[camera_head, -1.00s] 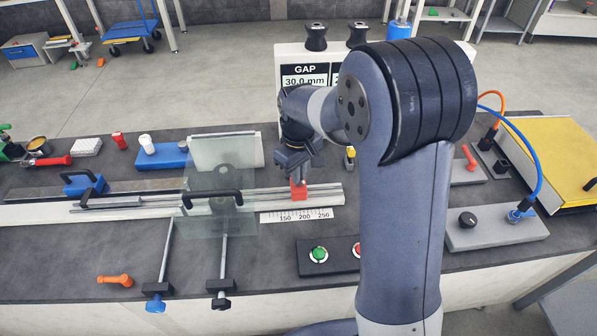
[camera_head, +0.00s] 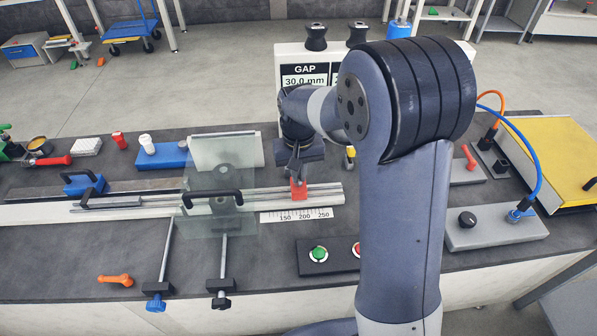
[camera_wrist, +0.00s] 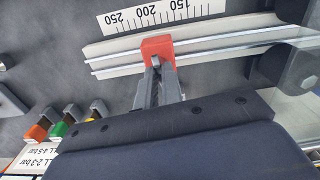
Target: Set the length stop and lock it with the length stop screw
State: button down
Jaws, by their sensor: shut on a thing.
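The red length stop (camera_head: 298,190) sits on the pale metal rail (camera_head: 328,194), behind the white scale (camera_head: 296,215), roughly between its 150 and 200 marks. In the wrist view the red block (camera_wrist: 158,46) straddles the rail's bright bars. My gripper (camera_head: 297,178) comes down at the stop from above and behind. Its two fingers (camera_wrist: 156,66) are close together, their tips at the red block and shut on it. The length stop screw cannot be made out; the fingertips may hide it.
A clear guard panel (camera_head: 219,215) with a black handle stands left of the stop. The GAP display (camera_head: 304,76) is behind my gripper. A button box with a green button (camera_head: 319,254) lies in front. Small coloured valves (camera_wrist: 60,126) show in the wrist view.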

dwell(0.3)
jog(key=c, duration=1.6)
grip_release()
jog(key=shift+o, duration=0.2)
jog(key=shift+r, duration=0.1)
notch_tip(320, 180, up, 11)
jog(key=shift+f, duration=0.2)
notch_tip(320, 180, down, 11)
jog(key=shift+r, duration=0.1)
